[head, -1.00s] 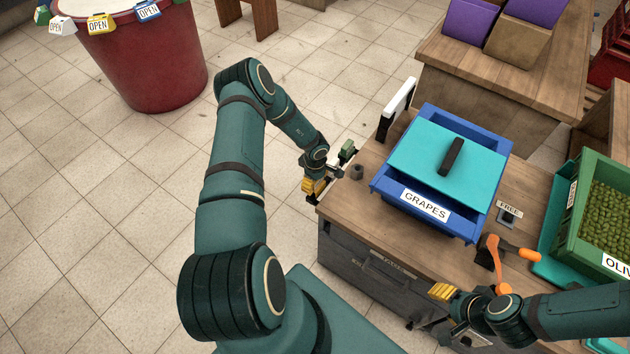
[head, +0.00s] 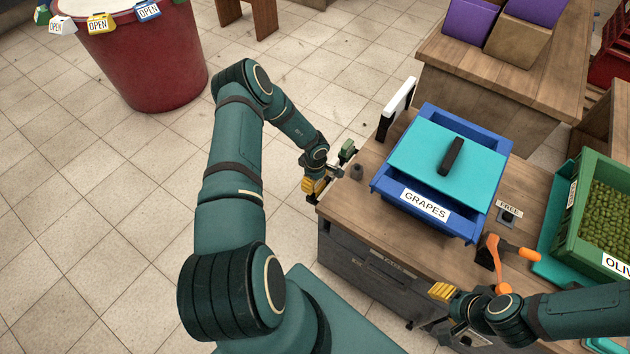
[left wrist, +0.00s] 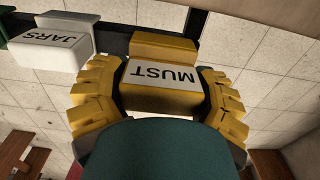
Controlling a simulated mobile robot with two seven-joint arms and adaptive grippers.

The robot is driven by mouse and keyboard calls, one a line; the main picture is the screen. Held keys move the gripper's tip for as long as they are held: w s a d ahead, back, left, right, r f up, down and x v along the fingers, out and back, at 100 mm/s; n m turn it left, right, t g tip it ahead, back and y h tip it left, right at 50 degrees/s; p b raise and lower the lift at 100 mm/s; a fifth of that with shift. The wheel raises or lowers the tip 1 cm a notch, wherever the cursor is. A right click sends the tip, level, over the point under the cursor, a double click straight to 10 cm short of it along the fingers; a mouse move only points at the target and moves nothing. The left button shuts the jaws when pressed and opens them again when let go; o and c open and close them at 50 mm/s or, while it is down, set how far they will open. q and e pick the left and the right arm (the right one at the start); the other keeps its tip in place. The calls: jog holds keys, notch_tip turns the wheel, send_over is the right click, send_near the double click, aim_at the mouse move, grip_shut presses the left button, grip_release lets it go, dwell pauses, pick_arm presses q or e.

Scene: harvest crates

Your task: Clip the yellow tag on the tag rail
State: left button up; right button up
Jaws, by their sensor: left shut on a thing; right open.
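The yellow tag (left wrist: 160,86) reads MUST, upside down in the left wrist view. My left gripper (left wrist: 158,100) is shut on it, one ribbed yellow finger on each side. The tag's upper yellow part (left wrist: 165,45) lies across the line of the dark tag rail (left wrist: 115,42); I cannot tell whether it is clipped on. In the head view my left gripper (head: 315,187) is at the table's left corner, beside the rail, and hides the tag. A white JARS tag (left wrist: 50,47) hangs to the left on the rail. My right gripper (head: 451,314) is open and empty at the table's front.
A blue GRAPES crate (head: 470,228) with a turquoise lid stands on the wooden table (head: 352,208). Right of it are an orange-handled lever (head: 515,250) and a green olive crate (head: 572,222). A red barrel (head: 150,65) carrying OPEN tags stands back left; floor before it is clear.

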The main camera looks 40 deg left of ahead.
pick_arm(q)
jog(key=shift+f+b, duration=1.4)
jog(key=shift+f, duration=0.4)
jog(key=o, duration=1.1)
jog(key=shift+r, duration=0.2)
